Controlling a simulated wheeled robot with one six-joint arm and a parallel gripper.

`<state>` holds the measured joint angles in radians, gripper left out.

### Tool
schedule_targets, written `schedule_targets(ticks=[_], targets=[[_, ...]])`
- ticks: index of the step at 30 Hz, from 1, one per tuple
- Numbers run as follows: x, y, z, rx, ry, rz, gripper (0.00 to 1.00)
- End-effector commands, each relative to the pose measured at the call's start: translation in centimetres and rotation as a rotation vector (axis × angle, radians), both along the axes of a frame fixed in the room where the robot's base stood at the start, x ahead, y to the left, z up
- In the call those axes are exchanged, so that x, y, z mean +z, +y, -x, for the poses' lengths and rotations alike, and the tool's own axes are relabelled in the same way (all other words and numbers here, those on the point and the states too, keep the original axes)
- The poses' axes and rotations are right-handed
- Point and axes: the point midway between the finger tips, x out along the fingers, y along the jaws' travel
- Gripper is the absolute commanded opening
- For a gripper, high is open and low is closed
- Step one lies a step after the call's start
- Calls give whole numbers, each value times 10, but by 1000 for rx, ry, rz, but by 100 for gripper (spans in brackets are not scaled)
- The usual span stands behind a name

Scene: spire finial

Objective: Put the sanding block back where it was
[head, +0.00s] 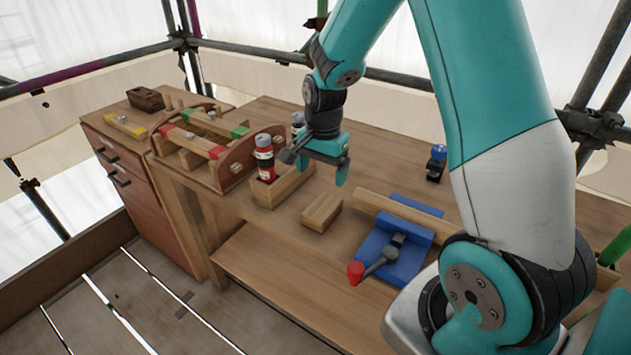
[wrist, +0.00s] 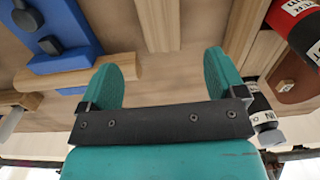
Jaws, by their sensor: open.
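A plain wooden block (head: 322,211), which looks like the sanding block, lies on the workbench between the wooden box with the red bottle and the blue vise. My gripper (head: 318,164) is above the bench, behind and above this block, with its fingers apart and nothing between them. In the wrist view, the open fingers (wrist: 162,62) show with the wooden block (wrist: 158,24) beyond the gap between their tips. The block appears apart from both fingers. No mark on the bench clearly shows a former place for the block.
A red bottle (head: 264,157) stands in a small wooden box (head: 283,188). The blue vise (head: 392,252) with a red-ended handle is at the right, a wooden bar (head: 408,212) across it. A rack (head: 238,165) with coloured strips and a dark brown block (head: 145,98) are left.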

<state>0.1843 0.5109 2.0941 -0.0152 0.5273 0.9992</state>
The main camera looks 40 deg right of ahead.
Motion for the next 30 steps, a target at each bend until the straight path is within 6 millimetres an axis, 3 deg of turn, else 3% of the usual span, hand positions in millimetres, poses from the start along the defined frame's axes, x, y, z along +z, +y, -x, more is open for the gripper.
schedule_targets(ticks=[5, 9, 12, 15, 18, 21, 30], targets=[[53, 66, 24, 373, -64, -68, 89], [102, 135, 76, 841, -142, -141, 89], [127, 172, 122, 1163, -202, -183, 89], [143, 195, 164, 1431, -256, -212, 89], [151, 208, 195, 1623, -297, -230, 89], [155, 213, 213, 1733, -321, -241, 89], [156, 214, 219, 1774, -329, -244, 89]])
